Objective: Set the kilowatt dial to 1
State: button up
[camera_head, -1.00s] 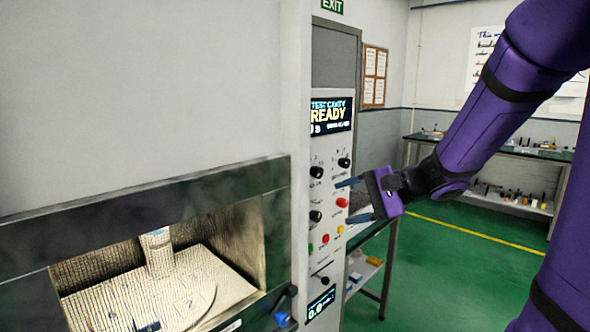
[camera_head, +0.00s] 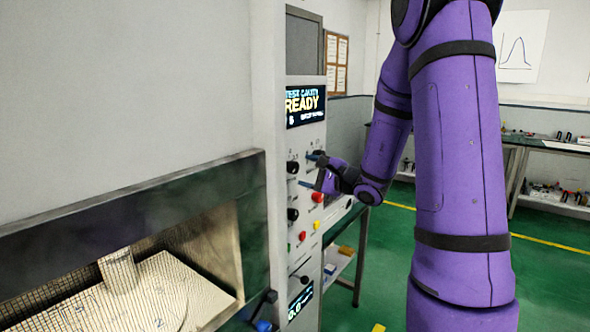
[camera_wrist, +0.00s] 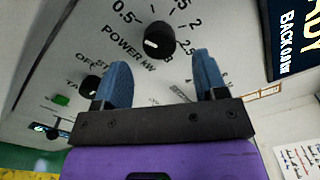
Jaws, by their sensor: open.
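The kilowatt dial (camera_wrist: 158,40), a round black knob marked "POWER kW", shows in the wrist view just ahead of my gripper (camera_wrist: 162,68). Scale numbers 0.5, 2 and 2.5 are readable around it; others are partly hidden or cut off. A short white mark shows on the knob, but I cannot tell which number it points to. My blue fingers stand open on either side below the dial in that view, with nothing between them. In the head view my gripper (camera_head: 313,171) is close to the control panel (camera_head: 308,233), near its upper knobs.
Another black knob (camera_wrist: 90,87) sits beyond the left finger. The panel display (camera_head: 305,103) reads "READY". A red button (camera_head: 317,197) and a lower black knob (camera_head: 292,214) are close by. The open cavity (camera_head: 140,285) is at left. A shelf table (camera_head: 345,262) stands behind the panel.

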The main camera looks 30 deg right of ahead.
aim_at(296, 169)
jog(key=shift+x, duration=2.35)
jog(key=c, duration=0.9)
